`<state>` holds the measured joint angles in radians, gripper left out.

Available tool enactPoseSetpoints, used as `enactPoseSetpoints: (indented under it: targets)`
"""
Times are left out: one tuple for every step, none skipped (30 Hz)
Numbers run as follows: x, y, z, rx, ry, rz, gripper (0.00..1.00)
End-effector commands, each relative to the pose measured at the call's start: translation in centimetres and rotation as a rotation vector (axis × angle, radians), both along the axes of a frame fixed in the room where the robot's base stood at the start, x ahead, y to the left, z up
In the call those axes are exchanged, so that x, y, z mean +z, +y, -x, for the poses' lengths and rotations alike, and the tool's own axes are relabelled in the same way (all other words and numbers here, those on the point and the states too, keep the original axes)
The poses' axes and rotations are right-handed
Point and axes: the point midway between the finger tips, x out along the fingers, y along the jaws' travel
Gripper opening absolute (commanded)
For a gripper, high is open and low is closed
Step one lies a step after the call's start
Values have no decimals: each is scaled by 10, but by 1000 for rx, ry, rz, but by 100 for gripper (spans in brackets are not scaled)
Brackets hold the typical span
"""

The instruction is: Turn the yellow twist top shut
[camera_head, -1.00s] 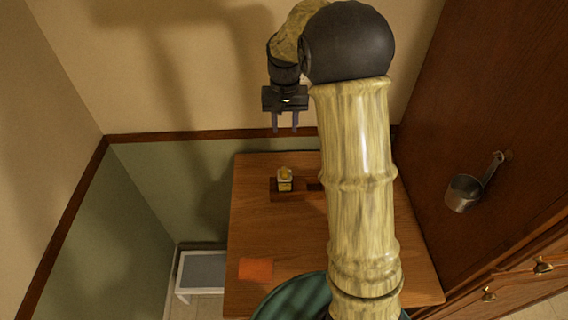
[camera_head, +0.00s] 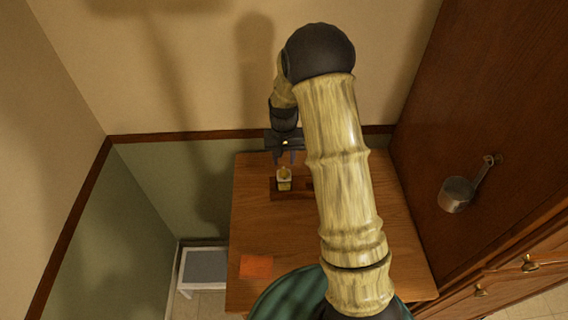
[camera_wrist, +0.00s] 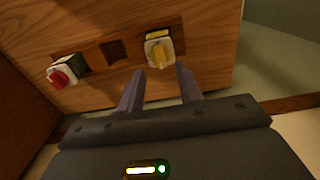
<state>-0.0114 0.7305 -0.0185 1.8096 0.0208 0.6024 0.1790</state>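The yellow twist top (camera_wrist: 159,56) sits on a small white-sided block in a dark wooden holder on the wooden table. In the head view the yellow twist top (camera_head: 284,174) is just below my fingertips. My gripper (camera_head: 285,158) points down over it. In the wrist view the two fingers of my gripper (camera_wrist: 159,76) are apart, with nothing between them. The yellow top lies just beyond the fingertips, roughly in line with the gap. Whether the fingers touch it cannot be told.
A red-topped block (camera_wrist: 63,75) sits in the same holder, with an empty square slot (camera_wrist: 115,52) between it and the yellow one. An orange square (camera_head: 256,267) lies on the wooden table (camera_head: 255,222). A metal pot (camera_head: 457,193) hangs on the brown panel at right.

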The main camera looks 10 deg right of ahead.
Motion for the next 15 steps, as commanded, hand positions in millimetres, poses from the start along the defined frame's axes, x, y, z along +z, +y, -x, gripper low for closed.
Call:
enactPoseSetpoints:
  targets:
    - [-7,0,1,0,4,0,35]
    - [-12,0,1,0,5,0,35]
    - [-18,0,1,0,4,0,35]
    - [-22,0,1,0,4,0,35]
    - [-26,0,1,0,3,-1,35]
    - [-31,0,1,0,3,-1,35]
    - [-34,0,1,0,3,-1,35]
    - [-37,0,0,0,2,0,35]
    - [-40,0,0,0,1,0,35]
    - [-42,0,0,0,1,0,35]
    - [-44,0,0,0,1,0,35]
    - [-45,0,0,0,0,0,35]
    - [-46,0,0,0,0,0,35]
    - [-46,0,0,0,0,0,35]
    - [-46,0,0,0,-1,0,35]
